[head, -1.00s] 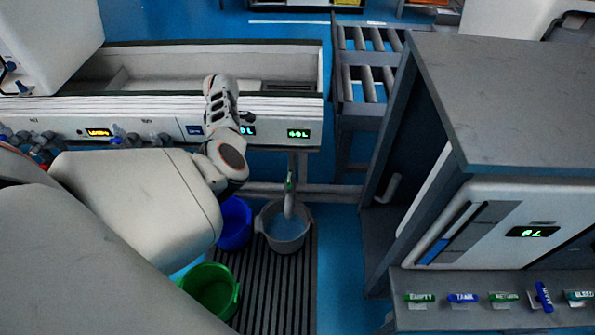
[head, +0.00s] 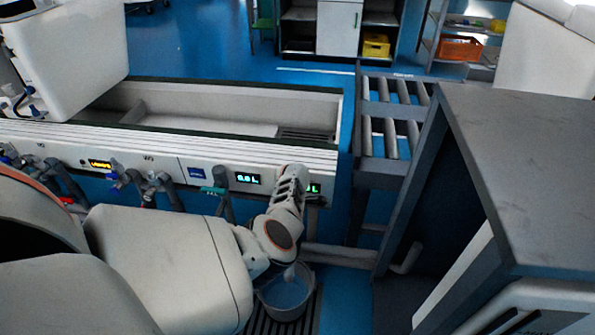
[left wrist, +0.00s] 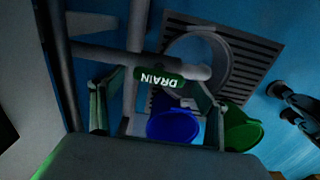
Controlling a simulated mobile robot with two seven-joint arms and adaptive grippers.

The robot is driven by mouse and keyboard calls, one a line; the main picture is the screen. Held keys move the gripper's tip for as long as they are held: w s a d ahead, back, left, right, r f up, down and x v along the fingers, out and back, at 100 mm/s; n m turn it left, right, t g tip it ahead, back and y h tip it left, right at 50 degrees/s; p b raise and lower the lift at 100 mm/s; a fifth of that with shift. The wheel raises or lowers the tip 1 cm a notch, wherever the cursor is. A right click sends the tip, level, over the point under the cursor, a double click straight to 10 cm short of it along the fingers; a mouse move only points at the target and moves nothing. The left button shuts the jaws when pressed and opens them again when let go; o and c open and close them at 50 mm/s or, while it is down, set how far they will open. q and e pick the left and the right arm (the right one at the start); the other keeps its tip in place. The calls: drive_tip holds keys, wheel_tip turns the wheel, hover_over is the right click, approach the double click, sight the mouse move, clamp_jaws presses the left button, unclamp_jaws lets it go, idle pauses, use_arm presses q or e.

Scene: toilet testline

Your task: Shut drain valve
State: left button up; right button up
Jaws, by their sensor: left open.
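The drain valve's green handle (left wrist: 158,78), marked DRAIN, sits on a grey pipe in the left wrist view. It lies crosswise in that view, between the spread fingers of my left gripper (left wrist: 155,88). The gripper is open, and I cannot tell whether a finger touches the handle. In the head view my left arm reaches to the right end of the white panel (head: 150,160) and hides the drain handle and the fingers. A grey bucket (head: 264,305) with bluish contents stands below; its rim (left wrist: 229,70) also shows in the left wrist view. My right gripper is not in view.
A blue bucket (left wrist: 172,126) and a green bucket (left wrist: 240,132) stand near the slatted floor grate (left wrist: 262,50). Another valve with a teal handle (head: 213,190) hangs left of my arm. A roller rack (head: 390,130) and a grey cabinet (head: 520,160) stand to the right.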

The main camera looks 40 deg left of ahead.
use_arm(q)
drive_tip(key=shift+f, duration=0.5)
drive_tip(key=shift+w+r, duration=0.1)
drive_tip(key=shift+r, duration=0.05)
drive_tip(key=c, duration=1.1)
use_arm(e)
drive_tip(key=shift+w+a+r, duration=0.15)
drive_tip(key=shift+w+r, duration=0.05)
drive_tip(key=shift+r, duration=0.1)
